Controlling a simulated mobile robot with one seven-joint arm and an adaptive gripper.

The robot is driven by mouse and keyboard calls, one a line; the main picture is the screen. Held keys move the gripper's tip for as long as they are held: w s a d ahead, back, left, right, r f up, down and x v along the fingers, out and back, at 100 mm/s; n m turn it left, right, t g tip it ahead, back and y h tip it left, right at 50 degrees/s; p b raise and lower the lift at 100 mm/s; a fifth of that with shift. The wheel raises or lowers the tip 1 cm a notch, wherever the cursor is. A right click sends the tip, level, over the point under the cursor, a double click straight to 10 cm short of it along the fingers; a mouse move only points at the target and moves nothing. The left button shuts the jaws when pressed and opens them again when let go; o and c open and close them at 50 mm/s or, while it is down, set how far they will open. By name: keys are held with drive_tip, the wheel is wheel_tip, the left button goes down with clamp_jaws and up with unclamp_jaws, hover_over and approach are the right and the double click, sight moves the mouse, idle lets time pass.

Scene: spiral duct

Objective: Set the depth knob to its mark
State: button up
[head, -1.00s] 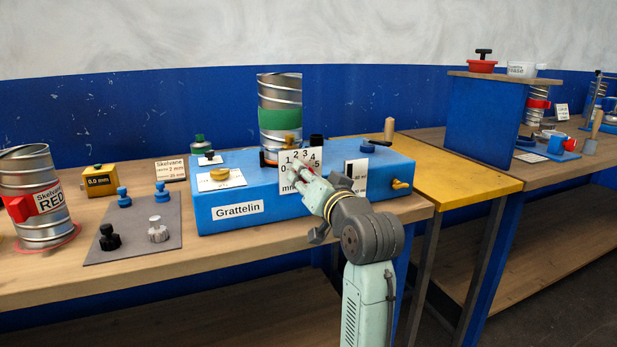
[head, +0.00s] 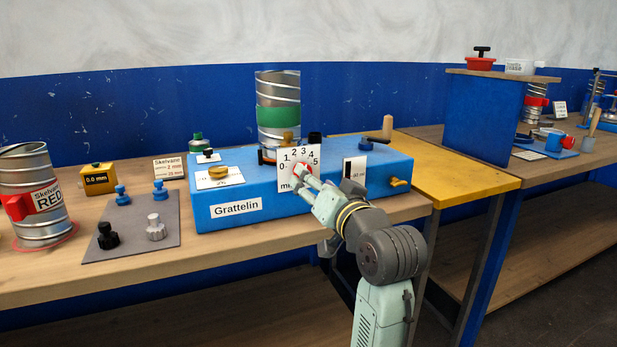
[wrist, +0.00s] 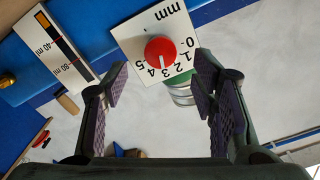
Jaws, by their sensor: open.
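The depth knob is a red round knob (wrist: 160,50) on a white dial plate (wrist: 177,22) marked 0 to 5 and "mm". The plate also shows in the head view (head: 291,155), upright at the front of the blue Grattelin machine (head: 240,190). In the head view my gripper (head: 303,178) partly covers the knob.
A white scale card (wrist: 50,42) with ml marks stands beside the dial plate. A yellow-brass tap (head: 398,183) is at the machine's right end. A silver spiral duct with a green band (head: 278,118) stands behind the dial. A grey mat (head: 135,225) with several small knobs lies left.

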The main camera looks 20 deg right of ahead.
drive_tip(key=s, duration=0.7)
drive_tip(key=shift+s, duration=0.1)
